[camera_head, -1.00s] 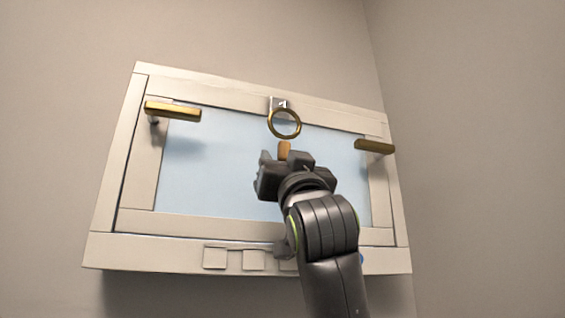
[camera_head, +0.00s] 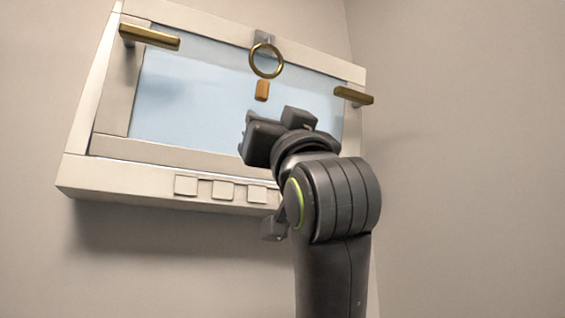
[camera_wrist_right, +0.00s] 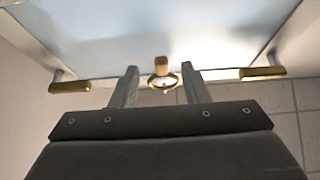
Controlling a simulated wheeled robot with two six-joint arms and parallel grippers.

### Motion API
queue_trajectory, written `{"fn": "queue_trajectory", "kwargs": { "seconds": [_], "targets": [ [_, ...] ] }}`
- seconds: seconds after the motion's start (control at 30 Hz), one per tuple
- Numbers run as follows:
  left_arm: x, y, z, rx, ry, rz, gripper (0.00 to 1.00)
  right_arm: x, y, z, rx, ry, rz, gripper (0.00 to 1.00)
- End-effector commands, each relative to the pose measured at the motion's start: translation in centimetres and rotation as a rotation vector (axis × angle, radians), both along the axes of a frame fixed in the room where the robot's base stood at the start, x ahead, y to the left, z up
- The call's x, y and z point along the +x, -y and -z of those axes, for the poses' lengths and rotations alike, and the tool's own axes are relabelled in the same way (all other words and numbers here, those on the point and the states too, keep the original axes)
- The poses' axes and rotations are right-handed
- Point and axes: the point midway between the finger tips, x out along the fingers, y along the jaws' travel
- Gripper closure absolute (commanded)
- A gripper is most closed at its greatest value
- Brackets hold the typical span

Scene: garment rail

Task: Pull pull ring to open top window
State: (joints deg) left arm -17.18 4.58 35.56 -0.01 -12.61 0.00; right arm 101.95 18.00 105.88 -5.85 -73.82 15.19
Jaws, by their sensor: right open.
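The brass pull ring (camera_head: 266,60) hangs from a small mount at the top edge of the window frame (camera_head: 118,180). A small orange-brown tab (camera_head: 262,91) is just below the ring. My right gripper (camera_head: 262,120) is below the tab, in front of the pale blue pane (camera_head: 200,95). In the right wrist view the gripper (camera_wrist_right: 160,75) is open, with the ring (camera_wrist_right: 164,81) and the tab (camera_wrist_right: 161,65) showing between its two fingers. The ring looks apart from both fingers. My left gripper is not in view.
A brass handle (camera_head: 150,37) sticks out at the window's upper left and another (camera_head: 353,96) at its right. Square pale blocks (camera_head: 223,190) line the lower frame. A side wall (camera_head: 460,150) stands on the right.

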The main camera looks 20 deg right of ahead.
Motion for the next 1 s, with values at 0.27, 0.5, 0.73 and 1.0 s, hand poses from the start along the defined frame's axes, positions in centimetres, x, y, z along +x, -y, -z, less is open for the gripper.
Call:
{"fn": "queue_trajectory", "kwargs": {
  "seconds": [0.27,0.5,0.73,1.0],
  "targets": [
    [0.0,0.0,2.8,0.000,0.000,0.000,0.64,-2.9,0.1,3.1,0.000,0.001,0.000,0.58],
    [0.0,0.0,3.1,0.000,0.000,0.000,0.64,-3.6,0.1,3.6,0.000,0.000,0.000,0.58],
    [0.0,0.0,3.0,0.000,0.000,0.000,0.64,-3.6,0.1,3.5,0.000,0.000,0.000,0.58],
    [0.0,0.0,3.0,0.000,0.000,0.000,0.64,-3.6,0.1,3.5,0.000,0.000,0.000,0.58]
  ]
}}
